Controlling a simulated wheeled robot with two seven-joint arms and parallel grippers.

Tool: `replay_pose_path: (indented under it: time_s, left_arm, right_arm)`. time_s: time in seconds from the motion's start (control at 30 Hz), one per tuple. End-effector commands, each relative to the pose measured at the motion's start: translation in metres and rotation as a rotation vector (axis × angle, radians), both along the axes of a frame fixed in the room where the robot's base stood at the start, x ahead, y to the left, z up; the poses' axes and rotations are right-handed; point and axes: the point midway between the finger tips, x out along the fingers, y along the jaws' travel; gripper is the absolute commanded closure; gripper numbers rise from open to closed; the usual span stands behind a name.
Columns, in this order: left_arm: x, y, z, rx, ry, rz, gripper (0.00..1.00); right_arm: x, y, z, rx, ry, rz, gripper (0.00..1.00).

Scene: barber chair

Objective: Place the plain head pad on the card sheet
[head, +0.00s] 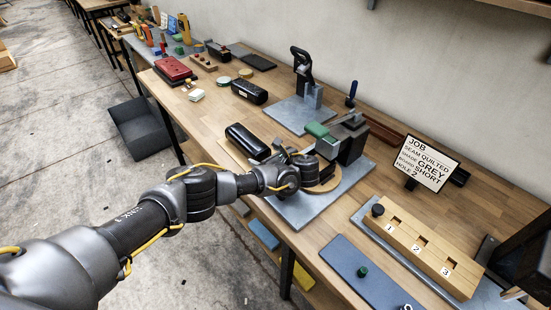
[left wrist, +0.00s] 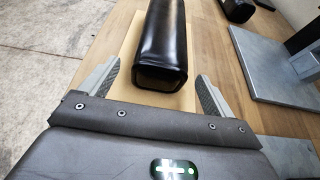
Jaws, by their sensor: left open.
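A smooth black head pad (head: 247,141) lies on the tan card sheet (head: 233,150) near the bench's front edge. In the left wrist view the pad (left wrist: 163,45) has a plain, shiny surface, with the card sheet (left wrist: 124,52) showing beside it. My left gripper (head: 284,152) is just right of the pad in the head view. Its open fingers (left wrist: 158,72) appear either side of the pad's near end, with gaps on both sides. Nothing is held. My right gripper is out of view.
Another black pad (head: 249,92) lies farther back. A grey-based fixture with a green part (head: 318,130) stands close to my left gripper. The job sign (head: 428,163) and a numbered wooden block (head: 425,243) are at right. Bare bench top (head: 205,112) lies behind the card.

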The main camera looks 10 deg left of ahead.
Motion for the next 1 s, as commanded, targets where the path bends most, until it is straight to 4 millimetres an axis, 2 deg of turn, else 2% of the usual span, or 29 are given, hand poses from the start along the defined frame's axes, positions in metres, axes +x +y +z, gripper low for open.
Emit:
replay_pose_path:
  time_s: [0.2, 0.4, 0.9, 1.0]
  left_arm:
    - [-0.023, -0.030, 0.014, -0.002, -0.001, -0.002, 0.11]
    - [-0.033, -0.041, 0.021, -0.001, -0.001, 0.000, 0.11]
    - [-0.034, -0.042, 0.022, -0.001, -0.001, 0.000, 0.11]
    - [-0.029, -0.035, 0.022, -0.027, -0.008, 0.015, 0.11]
  right_arm:
    - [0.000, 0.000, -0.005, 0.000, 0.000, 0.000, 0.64]
    - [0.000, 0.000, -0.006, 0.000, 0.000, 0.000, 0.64]
    - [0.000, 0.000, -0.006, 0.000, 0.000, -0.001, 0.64]
    - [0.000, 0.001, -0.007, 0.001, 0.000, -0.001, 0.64]
